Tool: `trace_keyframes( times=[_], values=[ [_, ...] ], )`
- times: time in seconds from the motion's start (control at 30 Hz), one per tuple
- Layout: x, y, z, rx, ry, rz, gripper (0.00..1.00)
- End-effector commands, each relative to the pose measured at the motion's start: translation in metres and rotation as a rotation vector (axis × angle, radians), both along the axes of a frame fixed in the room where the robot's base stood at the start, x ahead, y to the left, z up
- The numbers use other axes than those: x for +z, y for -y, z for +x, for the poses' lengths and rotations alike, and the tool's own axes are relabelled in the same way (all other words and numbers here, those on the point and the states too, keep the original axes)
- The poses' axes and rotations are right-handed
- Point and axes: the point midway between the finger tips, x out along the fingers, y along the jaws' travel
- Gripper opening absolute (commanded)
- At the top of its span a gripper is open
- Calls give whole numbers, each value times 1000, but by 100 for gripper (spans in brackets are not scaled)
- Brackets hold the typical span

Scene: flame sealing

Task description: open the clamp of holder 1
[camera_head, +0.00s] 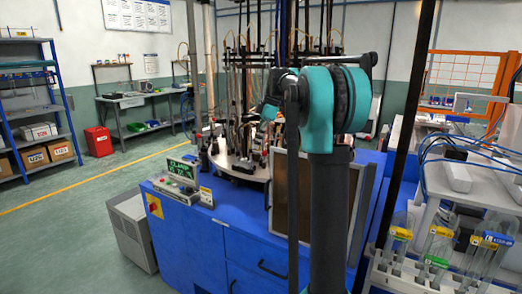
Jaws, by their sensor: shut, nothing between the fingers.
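The flame sealing machine stands in the middle of the head view, with a blue cabinet (245,245) and a round worktable (236,168) on top. Tall rods and several holder-like fixtures rise from the table. I cannot tell which is holder 1, and its clamp cannot be made out. My teal and dark arm rises in front of the machine and covers much of its right side. My gripper cannot be made out; the arm hides whatever lies behind it.
A control panel (178,188) sits on the cabinet's left corner. A grey box (130,232) stands beside it. A rack of glassware (440,240) and a white bench (470,180) are at right. Blue shelves (32,100) stand at far left. The left floor is clear.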

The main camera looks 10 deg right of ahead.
Motion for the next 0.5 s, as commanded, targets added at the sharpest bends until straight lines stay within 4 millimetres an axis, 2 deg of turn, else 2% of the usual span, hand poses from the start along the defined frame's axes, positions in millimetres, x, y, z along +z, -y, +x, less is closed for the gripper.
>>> trace_keyframes(
  times=[0.03,0.2,0.33,0.5],
  values=[
    [11,3,4,0,0,0,0],
    [42,12,10,0,0,1,0],
    [58,17,14,0,0,1,0],
    [68,20,16,1,0,1,0]
  ],
)
